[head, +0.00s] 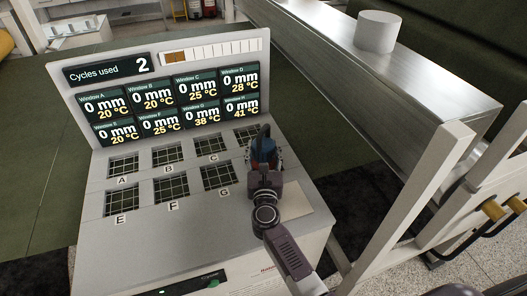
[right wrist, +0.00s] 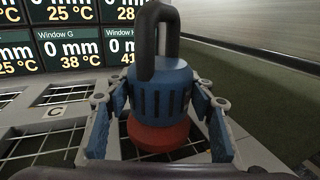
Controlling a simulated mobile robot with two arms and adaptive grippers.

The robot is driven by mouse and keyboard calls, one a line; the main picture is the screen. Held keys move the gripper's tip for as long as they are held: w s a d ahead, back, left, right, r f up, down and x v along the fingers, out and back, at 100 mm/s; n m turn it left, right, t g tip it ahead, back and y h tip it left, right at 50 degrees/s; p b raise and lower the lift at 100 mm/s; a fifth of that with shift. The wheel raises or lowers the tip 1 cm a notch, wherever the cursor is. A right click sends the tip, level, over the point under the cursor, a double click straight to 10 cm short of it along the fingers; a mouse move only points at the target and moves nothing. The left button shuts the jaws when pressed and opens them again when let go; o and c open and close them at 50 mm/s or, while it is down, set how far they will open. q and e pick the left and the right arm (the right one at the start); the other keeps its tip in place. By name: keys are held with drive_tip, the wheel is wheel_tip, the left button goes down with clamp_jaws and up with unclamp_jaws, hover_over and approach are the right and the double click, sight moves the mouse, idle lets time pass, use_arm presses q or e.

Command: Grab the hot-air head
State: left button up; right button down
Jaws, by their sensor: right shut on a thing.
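The hot-air head (right wrist: 160,95) is a blue ribbed body with a dark curved handle or hose on top and an orange-red lower rim. In the right wrist view it stands upright between the fingers of my right gripper (right wrist: 160,118), which are shut on it. In the head view the hot-air head (head: 262,149) is at the right side of the grey console, over the gridded windows, partly hidden by my right gripper (head: 265,165). Whether its rim touches the surface below cannot be told. My left gripper is not in view.
The console has gridded windows, such as window E (head: 122,202), and a display panel (head: 160,85) reading "Cycles used 2", 0 mm and temperatures. A metal beam (head: 400,75) with a white cylinder (head: 377,32) runs behind at right. A white frame post (head: 405,205) stands right of the console.

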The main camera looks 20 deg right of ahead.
drive_tip(key=shift+r, duration=0.35)
